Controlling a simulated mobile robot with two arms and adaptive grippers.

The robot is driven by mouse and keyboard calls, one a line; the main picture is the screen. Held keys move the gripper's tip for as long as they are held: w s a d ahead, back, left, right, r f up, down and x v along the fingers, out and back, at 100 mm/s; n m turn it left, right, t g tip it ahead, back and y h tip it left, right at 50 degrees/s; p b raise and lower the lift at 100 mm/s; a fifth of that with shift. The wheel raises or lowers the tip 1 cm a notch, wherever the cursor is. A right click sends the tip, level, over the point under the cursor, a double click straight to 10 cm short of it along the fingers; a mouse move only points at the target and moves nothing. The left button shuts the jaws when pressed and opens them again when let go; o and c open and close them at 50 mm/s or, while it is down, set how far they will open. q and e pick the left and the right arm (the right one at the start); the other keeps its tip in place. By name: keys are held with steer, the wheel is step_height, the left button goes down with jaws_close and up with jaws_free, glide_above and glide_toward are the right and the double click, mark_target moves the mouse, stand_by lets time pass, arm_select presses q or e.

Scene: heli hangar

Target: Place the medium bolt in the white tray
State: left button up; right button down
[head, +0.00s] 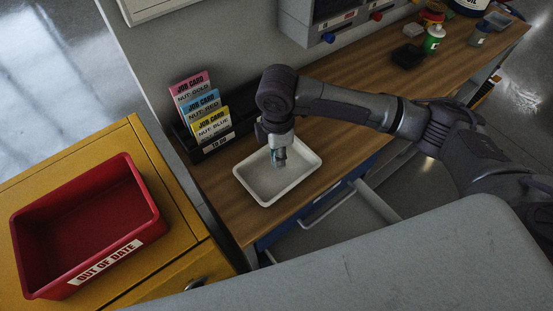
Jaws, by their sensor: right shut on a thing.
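The white tray (262,188) lies on the wooden bench, below the job card rack, and looks empty where I can see into it. My right gripper (279,157) points down over the tray's upper part and is shut on a small grey thing, likely the medium bolt. The bolt is mostly hidden by the gripper, and its size and shape are too small to tell. I cannot tell how high it is above the tray floor. My left gripper is not in view.
A rack of job cards (204,112) stands close behind the tray. A red out-of-date bin (84,226) sits on a yellow cabinet (190,251) at left. A green bottle (434,39) and a black item (407,56) stand farther along the bench (345,140). A grey surface fills the foreground.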

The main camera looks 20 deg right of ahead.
steer(key=shift+a+f+p, duration=0.1)
steer(key=shift+f+p, duration=0.35)
steer(key=shift+f, duration=1.6)
steer(key=shift+f, duration=0.15)
steer(key=c, duration=1)
jaws_free()
steer(key=shift+o, duration=0.2)
step_height(320, 180, up, 12)
steer(key=shift+r+b, duration=0.2)
steer(key=shift+b, duration=0.75)
